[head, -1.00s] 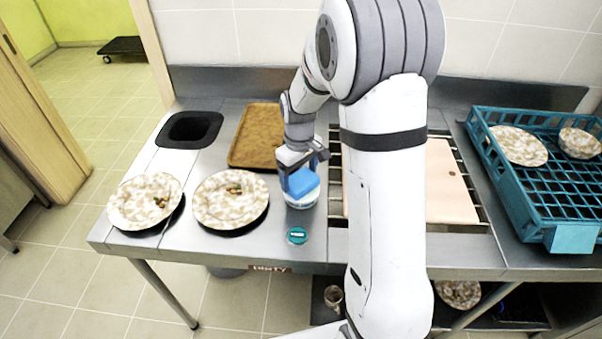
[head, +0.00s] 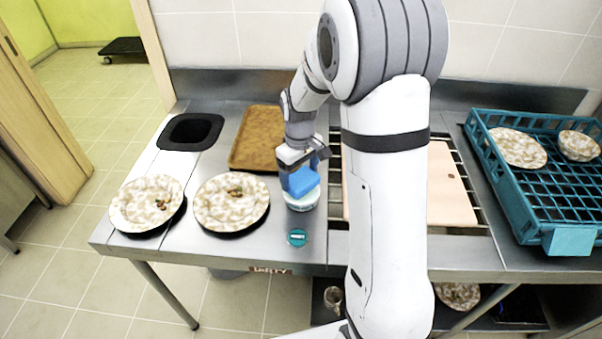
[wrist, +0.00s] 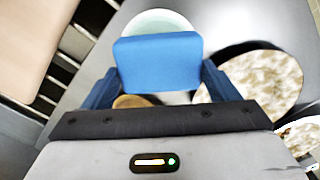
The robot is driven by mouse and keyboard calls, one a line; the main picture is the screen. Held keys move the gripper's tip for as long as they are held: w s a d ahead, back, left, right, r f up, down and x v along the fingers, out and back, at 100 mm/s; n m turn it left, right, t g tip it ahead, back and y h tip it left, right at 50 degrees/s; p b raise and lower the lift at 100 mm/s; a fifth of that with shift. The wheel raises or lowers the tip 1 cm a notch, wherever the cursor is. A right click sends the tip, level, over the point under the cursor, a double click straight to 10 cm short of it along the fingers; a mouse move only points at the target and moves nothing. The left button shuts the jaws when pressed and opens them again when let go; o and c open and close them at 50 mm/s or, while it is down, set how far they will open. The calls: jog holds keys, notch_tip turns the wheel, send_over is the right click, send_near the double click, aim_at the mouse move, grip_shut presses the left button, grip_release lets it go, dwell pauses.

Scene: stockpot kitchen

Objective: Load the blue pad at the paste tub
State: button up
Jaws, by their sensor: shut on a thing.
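My gripper (head: 301,170) is shut on the blue pad (head: 303,181). The pad also shows between the two fingers in the wrist view (wrist: 158,62). The pad is over the white paste tub (head: 302,200). In the wrist view the tub's pale round rim (wrist: 160,20) shows just beyond the pad. I cannot tell whether the pad's underside touches the paste, since the pad hides the tub's inside.
A teal round lid (head: 297,238) lies in front of the tub. Two plates with food scraps (head: 232,214) (head: 135,215) are at left. A brown tray (head: 250,150) lies behind, with a black-rimmed opening (head: 190,131) beyond. A teal dish rack (head: 530,215) stands right.

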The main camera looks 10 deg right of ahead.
aim_at(300, 176)
jog(key=shift+r+p, duration=1.6)
jog(key=shift+r, duration=1.15)
